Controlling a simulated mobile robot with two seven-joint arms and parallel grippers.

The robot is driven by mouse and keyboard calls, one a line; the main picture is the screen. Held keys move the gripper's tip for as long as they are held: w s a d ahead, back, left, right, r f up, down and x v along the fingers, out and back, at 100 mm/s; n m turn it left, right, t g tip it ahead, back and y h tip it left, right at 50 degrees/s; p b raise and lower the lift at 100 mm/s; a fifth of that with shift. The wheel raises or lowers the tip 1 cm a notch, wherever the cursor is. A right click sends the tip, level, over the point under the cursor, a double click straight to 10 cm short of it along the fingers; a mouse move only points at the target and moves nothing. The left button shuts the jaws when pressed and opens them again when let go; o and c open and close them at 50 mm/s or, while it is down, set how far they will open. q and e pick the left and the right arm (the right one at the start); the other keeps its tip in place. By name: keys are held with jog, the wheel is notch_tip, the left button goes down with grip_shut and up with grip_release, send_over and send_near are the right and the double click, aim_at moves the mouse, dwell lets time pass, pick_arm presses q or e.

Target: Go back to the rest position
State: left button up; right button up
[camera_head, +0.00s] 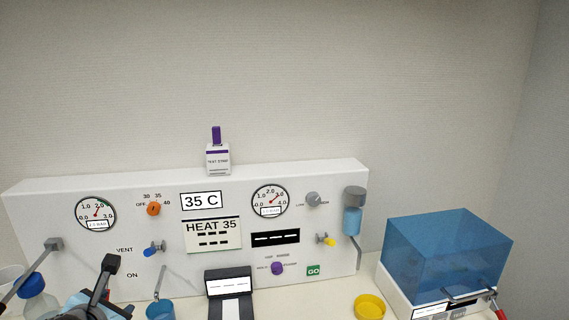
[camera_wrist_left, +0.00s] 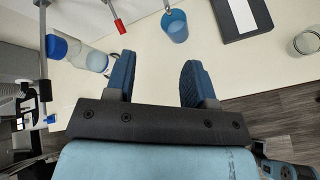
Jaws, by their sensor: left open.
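My left gripper (camera_head: 103,283) shows at the bottom left of the head view, dark with a light blue part, in front of the panel's lower left. In the left wrist view its two blue fingers (camera_wrist_left: 158,76) stand well apart with nothing between them, over the pale counter (camera_wrist_left: 150,60). My right gripper is in neither view.
A white panel (camera_head: 120,260) with gauges and knobs stands along the wall. Near my left gripper are a blue-capped bottle (camera_wrist_left: 94,60) and a blue cup (camera_wrist_left: 174,27). A black-framed device (camera_head: 228,283), yellow dish (camera_head: 369,307) and blue-lidded box (camera_head: 445,250) lie rightward.

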pick_arm(q)
jog(key=s+d+f+n+g+h, duration=0.1)
jog(key=s+d+f+n+h, duration=0.15)
jog(key=d+f+n, duration=0.45)
jog(key=s+d+f+n+h, duration=0.1)
jog(key=d+f+n+h, duration=0.2)
jog(key=d+f+n, duration=0.4)
jog(key=s+f+n, duration=1.4)
jog(key=f+n, duration=0.4)
jog(key=n, duration=0.5)
jog(key=shift+s+t, duration=0.25)
jog(key=shift+t, duration=0.05)
jog(key=shift+d, duration=0.1)
jog(key=shift+c, duration=0.5)
